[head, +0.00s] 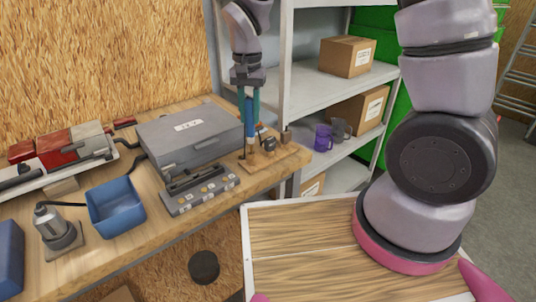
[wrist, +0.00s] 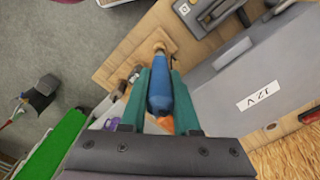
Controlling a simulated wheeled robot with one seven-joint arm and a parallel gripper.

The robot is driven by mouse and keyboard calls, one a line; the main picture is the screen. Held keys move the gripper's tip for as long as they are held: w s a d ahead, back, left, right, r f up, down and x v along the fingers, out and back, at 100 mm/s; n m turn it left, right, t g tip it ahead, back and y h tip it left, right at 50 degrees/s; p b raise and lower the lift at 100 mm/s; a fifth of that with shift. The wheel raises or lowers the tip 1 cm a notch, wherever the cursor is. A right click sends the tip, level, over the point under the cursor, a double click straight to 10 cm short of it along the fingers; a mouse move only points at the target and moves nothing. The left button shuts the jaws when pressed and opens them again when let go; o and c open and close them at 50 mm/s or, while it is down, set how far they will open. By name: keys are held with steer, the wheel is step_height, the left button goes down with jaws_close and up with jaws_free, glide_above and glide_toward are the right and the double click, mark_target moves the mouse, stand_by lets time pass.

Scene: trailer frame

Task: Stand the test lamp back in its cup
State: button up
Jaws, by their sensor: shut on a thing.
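My gripper (head: 249,98) is shut on the test lamp (head: 249,118), a slim tool with a blue handle. The lamp hangs about upright between the teal fingers, over the small wooden board (head: 285,158) at the bench's right end. In the wrist view the blue handle of the lamp (wrist: 160,92) lies between the fingers, with an orange part nearer the palm. Its far end meets a small brown cup-like piece (wrist: 160,47) on the board. I cannot tell whether the tip is inside that piece or just above it.
A grey 12 V case (head: 190,138), a grey switch panel (head: 200,190) and a blue bin (head: 115,205) stand left of the board. A small metal fitting (head: 269,144) and a brown cup (head: 286,134) stand close beside the lamp. Shelves with a purple mug (head: 323,137) are behind.

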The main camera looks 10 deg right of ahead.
mark_target(249, 98)
steer(key=shift+f, duration=0.5)
steer(key=shift+f, duration=1.25)
stand_by(0.5)
steer(key=o, duration=1.3)
steer(key=shift+r, duration=3.55)
